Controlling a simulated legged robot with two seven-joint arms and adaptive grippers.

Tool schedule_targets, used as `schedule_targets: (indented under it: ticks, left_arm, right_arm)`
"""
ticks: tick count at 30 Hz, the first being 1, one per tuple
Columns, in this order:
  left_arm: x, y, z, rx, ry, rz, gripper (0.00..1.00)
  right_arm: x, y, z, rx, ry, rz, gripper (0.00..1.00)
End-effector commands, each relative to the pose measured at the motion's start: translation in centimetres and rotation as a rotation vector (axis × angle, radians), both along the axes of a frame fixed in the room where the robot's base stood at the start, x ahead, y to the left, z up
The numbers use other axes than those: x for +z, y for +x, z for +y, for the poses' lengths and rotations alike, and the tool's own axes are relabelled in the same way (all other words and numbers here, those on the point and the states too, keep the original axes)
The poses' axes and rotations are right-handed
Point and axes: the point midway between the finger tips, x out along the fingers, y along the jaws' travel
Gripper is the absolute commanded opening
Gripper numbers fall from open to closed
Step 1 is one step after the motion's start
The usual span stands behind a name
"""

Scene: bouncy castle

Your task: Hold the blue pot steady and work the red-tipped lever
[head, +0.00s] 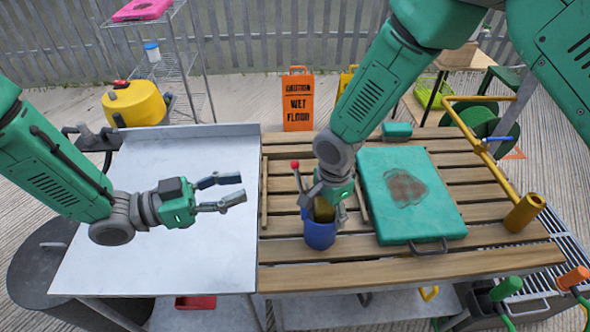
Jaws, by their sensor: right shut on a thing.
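The blue pot (319,236) stands on the slatted wooden table, left of the green board. The red-tipped lever (295,166) rises at the pot's upper left, its red knob showing clear of my gripper. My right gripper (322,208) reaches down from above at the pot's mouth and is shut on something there. Its fingers and a yellowish part overlap, so I cannot tell exactly what it grips. My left gripper (243,188) is open and empty above the metal tabletop, left of the pot, with its fingers pointing right.
The metal tabletop (160,245) is bare under my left arm. A green board (440,215) with a brown stain lies right of the pot. A yellow pipe (470,125) with a blue-handled valve runs along the table's right side. An orange wet-floor sign (298,100) stands behind.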

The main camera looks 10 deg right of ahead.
Motion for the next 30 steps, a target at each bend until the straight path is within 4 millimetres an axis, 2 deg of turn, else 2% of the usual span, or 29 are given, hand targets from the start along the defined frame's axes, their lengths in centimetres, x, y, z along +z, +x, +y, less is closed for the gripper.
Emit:
schedule_targets:
  ticks: [5,12,18,24,30]
  left_arm:
    - [0.0,0.3,-1.9,-0.002,-0.004,0.014,0.29]
    - [0.0,0.9,-6.6,-0.003,-0.003,0.012,0.29]
    - [0.0,1.5,-10.0,-0.002,-0.003,0.01,0.29]
    - [0.0,1.8,-11.6,-0.001,-0.003,0.012,0.29]
    - [0.0,1.8,-11.8,0.0,-0.003,0.012,0.29]
  right_arm:
    - [0.1,0.1,0.1,0.0,0.002,-0.002,0.14]
    - [0.1,0.0,0.0,0.0,0.001,-0.002,0.14]
    - [0.1,0.0,0.0,0.0,0.001,-0.002,0.14]
    - [0.1,0.0,0.0,0.0,0.0,-0.001,0.14]
    - [0.0,0.0,0.0,0.0,0.0,-0.001,0.14]
